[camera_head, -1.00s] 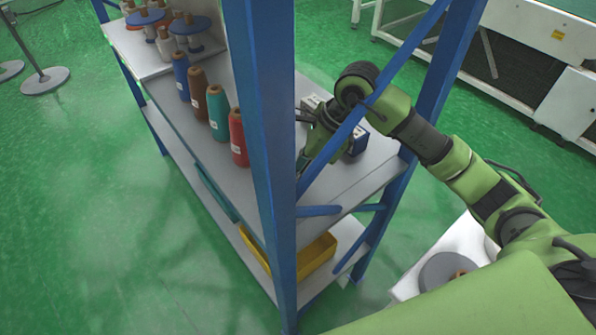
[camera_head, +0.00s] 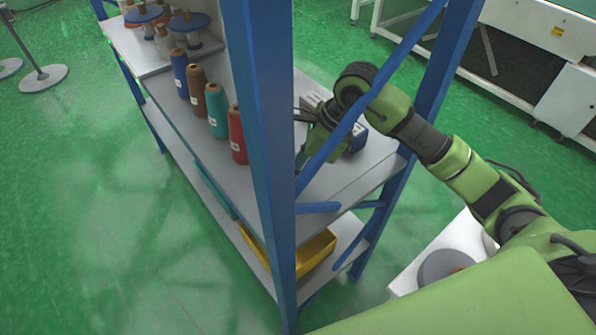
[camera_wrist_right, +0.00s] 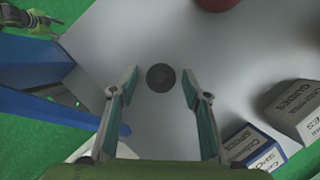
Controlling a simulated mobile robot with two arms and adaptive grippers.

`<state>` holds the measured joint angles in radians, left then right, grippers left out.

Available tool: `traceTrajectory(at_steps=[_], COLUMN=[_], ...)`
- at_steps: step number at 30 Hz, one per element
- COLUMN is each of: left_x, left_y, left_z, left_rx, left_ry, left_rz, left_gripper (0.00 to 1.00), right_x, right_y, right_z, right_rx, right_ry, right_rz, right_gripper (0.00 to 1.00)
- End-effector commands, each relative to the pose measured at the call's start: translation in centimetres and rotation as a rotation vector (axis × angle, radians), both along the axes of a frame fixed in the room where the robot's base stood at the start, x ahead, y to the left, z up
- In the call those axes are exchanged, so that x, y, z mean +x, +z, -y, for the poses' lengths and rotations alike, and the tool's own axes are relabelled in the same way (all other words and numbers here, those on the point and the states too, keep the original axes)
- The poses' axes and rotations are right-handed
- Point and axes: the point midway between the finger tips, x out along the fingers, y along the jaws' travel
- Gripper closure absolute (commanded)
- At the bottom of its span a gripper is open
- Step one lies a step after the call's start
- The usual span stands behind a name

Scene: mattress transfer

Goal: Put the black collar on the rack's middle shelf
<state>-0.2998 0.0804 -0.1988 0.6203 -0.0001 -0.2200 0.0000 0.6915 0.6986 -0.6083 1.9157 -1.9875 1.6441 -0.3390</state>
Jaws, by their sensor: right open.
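The black collar (camera_wrist_right: 161,77) lies on the grey middle shelf (camera_wrist_right: 145,40) in the right wrist view, a small dark disc between and just beyond my two fingertips. My right gripper (camera_wrist_right: 158,87) is open above it, with a gap on both sides and nothing held. In the head view my right gripper (camera_head: 322,140) reaches over the rack's middle shelf (camera_head: 345,186), partly behind a blue brace. Its fingertips and the collar are hidden there. A green and black arm part, which looks like my left arm's end, shows in the right wrist view's top left corner; its jaws are unclear.
Blue rack posts (camera_head: 262,150) and a diagonal brace (camera_head: 372,100) stand close around my right arm. Several thread cones, including a red one (camera_head: 238,137), stand on the shelf. A white box (camera_wrist_right: 297,106) and a blue box (camera_wrist_right: 252,147) are right of the gripper. A yellow bin (camera_head: 318,250) sits below.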

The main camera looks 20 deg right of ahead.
Motion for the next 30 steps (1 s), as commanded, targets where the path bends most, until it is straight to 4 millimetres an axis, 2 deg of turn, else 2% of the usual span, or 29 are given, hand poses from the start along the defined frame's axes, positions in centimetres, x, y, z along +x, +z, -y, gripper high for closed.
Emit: traceTrajectory(at_steps=[9, 15, 21, 30], left_x=[0.1, 0.1, 0.0, 0.0], left_y=[-1.0, -1.3, -1.4, -1.4], left_z=[0.0, 0.1, 0.1, 0.1], left_rx=[0.0, -0.001, -0.001, -0.001], left_ry=[-0.001, -0.002, -0.002, -0.002], left_rz=[0.001, 0.001, 0.001, 0.001], left_gripper=[0.6, 0.6, 0.6, 0.6], right_x=[-0.9, -1.5, -1.8, -1.9], right_y=[6.0, 9.3, 10.7, 10.8], right_z=[2.3, 3.5, 4.0, 4.0], right_rx=[-0.002, -0.001, 0.0, 0.0], right_ry=[-0.002, -0.002, -0.001, -0.001], right_rz=[0.009, 0.007, 0.003, 0.002], right_gripper=[0.56, 0.56, 0.56, 0.56])
